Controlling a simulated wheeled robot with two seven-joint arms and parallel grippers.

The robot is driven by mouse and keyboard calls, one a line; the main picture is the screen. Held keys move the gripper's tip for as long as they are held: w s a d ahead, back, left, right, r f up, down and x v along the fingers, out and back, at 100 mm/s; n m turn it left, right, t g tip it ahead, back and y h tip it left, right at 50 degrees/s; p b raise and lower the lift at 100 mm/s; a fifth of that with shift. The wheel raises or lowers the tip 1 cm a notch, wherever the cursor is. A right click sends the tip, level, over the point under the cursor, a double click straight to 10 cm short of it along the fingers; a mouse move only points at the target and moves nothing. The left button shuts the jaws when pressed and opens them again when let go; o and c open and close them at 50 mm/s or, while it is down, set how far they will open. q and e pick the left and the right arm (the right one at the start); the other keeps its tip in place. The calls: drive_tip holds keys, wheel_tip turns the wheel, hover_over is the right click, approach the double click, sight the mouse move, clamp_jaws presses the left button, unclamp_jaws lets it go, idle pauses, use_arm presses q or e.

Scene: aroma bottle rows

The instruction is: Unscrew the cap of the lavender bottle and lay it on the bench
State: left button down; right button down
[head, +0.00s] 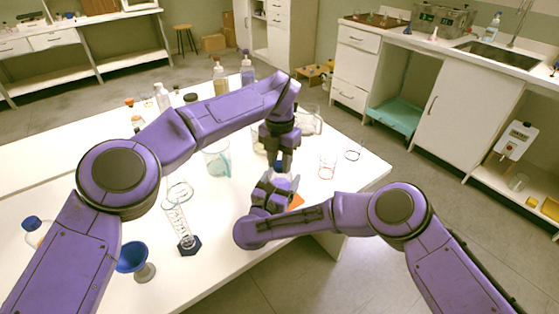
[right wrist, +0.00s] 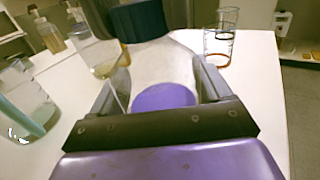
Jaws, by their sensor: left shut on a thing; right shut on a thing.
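The lavender bottle is a clear bottle with a purple patch (right wrist: 163,97), upright between the fingers of my right gripper (right wrist: 160,92) in the right wrist view. Its dark cap (right wrist: 138,20) sits at the neck, at the top edge of that view. In the head view the bottle (head: 284,184) is mostly hidden by my grippers. My left gripper (head: 281,164) points down from above and is shut at the bottle's top, on the cap. My right gripper (head: 276,187) is shut around the bottle's body from the near side. Whether the cap is loose cannot be told.
Beakers (head: 217,158) and (head: 327,167) stand on the white bench (head: 352,180) near the grippers. A graduated cylinder (head: 181,228) and a blue funnel (head: 132,257) stand front left. An orange patch (head: 297,201) lies by the right gripper, near the bench edge. Several bottles stand behind my left arm.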

use_arm(q)
drive_tip(key=n, duration=0.6)
use_arm(e)
drive_tip(key=shift+f, duration=0.1)
use_arm(q)
drive_tip(key=n, duration=0.3)
drive_tip(key=shift+d+n, duration=0.1)
drive_tip(key=shift+n, duration=0.2)
use_arm(e)
drive_tip(key=shift+d, duration=0.1)
use_arm(q)
drive_tip(key=n, duration=0.6)
drive_tip(key=shift+s, duration=0.1)
drive_tip(key=n, duration=0.3)
drive_tip(key=shift+d, duration=0.1)
drive_tip(key=n, duration=1.2)
drive_tip(key=shift+n, duration=0.4)
drive_tip(key=shift+d+r, duration=0.1)
drive_tip(key=shift+d, duration=0.1)
